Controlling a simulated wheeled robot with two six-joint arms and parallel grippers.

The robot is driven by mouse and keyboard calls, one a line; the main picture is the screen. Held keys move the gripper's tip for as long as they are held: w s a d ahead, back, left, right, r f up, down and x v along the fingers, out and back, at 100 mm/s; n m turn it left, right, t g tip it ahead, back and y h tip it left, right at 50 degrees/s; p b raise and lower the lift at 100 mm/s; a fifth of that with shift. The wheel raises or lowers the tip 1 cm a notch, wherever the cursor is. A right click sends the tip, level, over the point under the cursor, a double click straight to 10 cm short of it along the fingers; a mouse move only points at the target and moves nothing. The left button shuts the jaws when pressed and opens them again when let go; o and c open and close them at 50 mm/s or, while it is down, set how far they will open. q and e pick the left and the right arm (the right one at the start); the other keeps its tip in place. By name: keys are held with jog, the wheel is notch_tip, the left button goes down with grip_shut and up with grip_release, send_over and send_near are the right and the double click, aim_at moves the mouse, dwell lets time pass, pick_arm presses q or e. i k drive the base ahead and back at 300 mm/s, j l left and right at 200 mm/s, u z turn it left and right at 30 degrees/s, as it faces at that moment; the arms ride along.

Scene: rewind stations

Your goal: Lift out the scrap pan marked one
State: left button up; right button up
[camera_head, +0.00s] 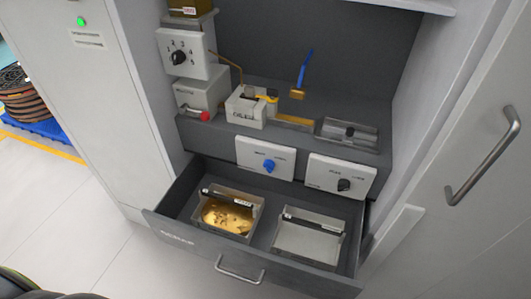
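Two metal pans sit side by side in an open grey drawer (177,238). The left pan (257,213) holds gold-coloured scrap pieces (226,214) and has a dark bar handle (228,197) with a small white label across its back. The right pan (307,243) looks empty and has a similar dark bar with a label (313,223). The labels are too small to read, so I cannot tell which pan is marked one. Neither of my grippers is in view.
A bench with a small device (246,108), a blue-handled brush (304,70) and a metal tray (347,133) stands behind. A cabinet door handle (484,157) is at right. Open floor (75,225) lies left.

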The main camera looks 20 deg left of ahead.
aim_at(225, 211)
jog(key=u, duration=0.65)
jog(key=k+l+z, duration=0.15)
jog(key=k+l, duration=0.2)
jog(key=k, duration=0.05)
